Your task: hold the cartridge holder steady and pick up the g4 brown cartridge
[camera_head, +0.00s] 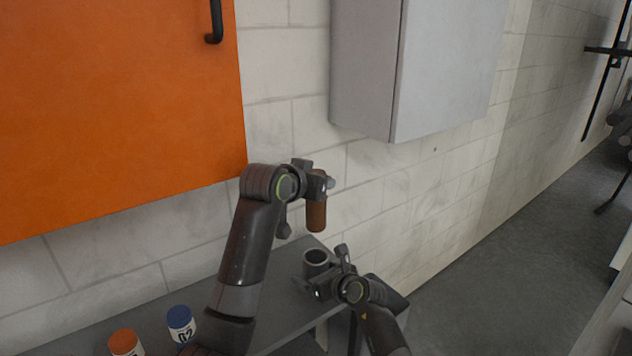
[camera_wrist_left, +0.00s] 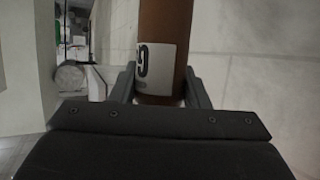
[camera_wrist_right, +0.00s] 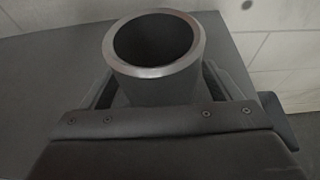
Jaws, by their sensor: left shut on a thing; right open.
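The brown cartridge (camera_head: 316,216) is held upright in my left gripper (camera_head: 318,184), above the table. In the left wrist view the brown cartridge (camera_wrist_left: 163,22) sits between the fingers of my left gripper (camera_wrist_left: 160,88), with a white label partly showing a dark "G"-like mark. The cartridge holder (camera_head: 316,256) is a grey open-topped cup standing on the table below it. My right gripper (camera_head: 328,274) is open at the holder. In the right wrist view the holder (camera_wrist_right: 152,88) stands upright with an empty-looking dark opening, between the fingers of my right gripper (camera_wrist_right: 155,95).
A blue-topped canister (camera_head: 181,322) and an orange-topped canister (camera_head: 124,342) stand on the grey table (camera_head: 285,262) at the lower left. A grey wall box (camera_head: 440,65) and an orange panel (camera_head: 110,110) with a black handle are above. Open floor lies to the right.

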